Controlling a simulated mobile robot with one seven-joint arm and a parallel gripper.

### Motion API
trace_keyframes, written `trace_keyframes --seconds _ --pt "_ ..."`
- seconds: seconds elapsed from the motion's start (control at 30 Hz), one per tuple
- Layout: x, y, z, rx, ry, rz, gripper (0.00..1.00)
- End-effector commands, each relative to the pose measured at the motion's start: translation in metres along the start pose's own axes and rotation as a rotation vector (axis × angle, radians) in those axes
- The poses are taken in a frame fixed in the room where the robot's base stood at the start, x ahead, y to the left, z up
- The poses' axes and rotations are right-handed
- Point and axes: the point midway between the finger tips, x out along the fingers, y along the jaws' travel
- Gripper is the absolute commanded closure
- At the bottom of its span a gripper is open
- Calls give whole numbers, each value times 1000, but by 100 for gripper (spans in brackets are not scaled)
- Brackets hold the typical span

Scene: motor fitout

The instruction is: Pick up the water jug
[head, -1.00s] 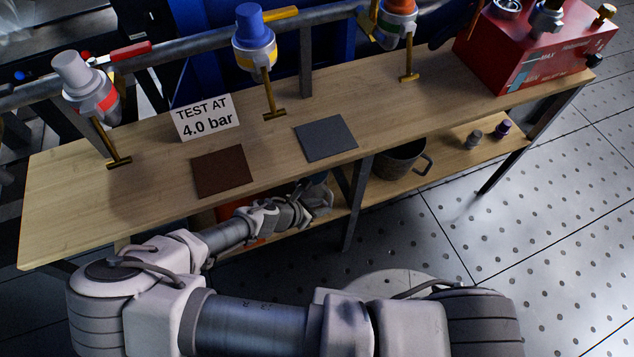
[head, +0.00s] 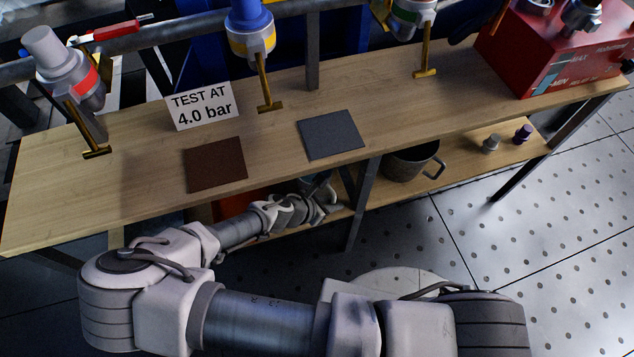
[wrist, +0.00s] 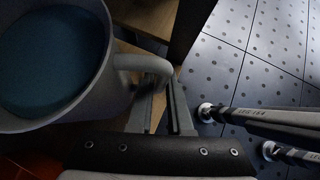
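The water jug (wrist: 98,92) is a grey vessel with blue water, at the left of the wrist view. Its handle (wrist: 145,62) reaches right to the tips of my gripper (wrist: 166,82). The two fingers are close together, with a narrow dark gap. The handle's lower part is hidden, so I cannot tell whether they grip it. In the head view my gripper (head: 328,196) is at the lower shelf under the bench's front edge. Only a bluish trace of the jug shows behind it there.
The bench top (head: 130,150) overhangs my gripper, and a bench leg (head: 360,205) stands just right of it. A grey pot (head: 408,165) and small caps (head: 491,143) are on the lower shelf (head: 460,165). An orange-red item (head: 238,202) is left of my gripper.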

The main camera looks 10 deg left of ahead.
Motion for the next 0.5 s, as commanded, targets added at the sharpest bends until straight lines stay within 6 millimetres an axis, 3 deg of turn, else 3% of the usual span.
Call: trace_keyframes --seconds 0.1,0.5 --pt "0 0 0 0 0 0 100" --pt "0 0 0 0 0 -1 100"
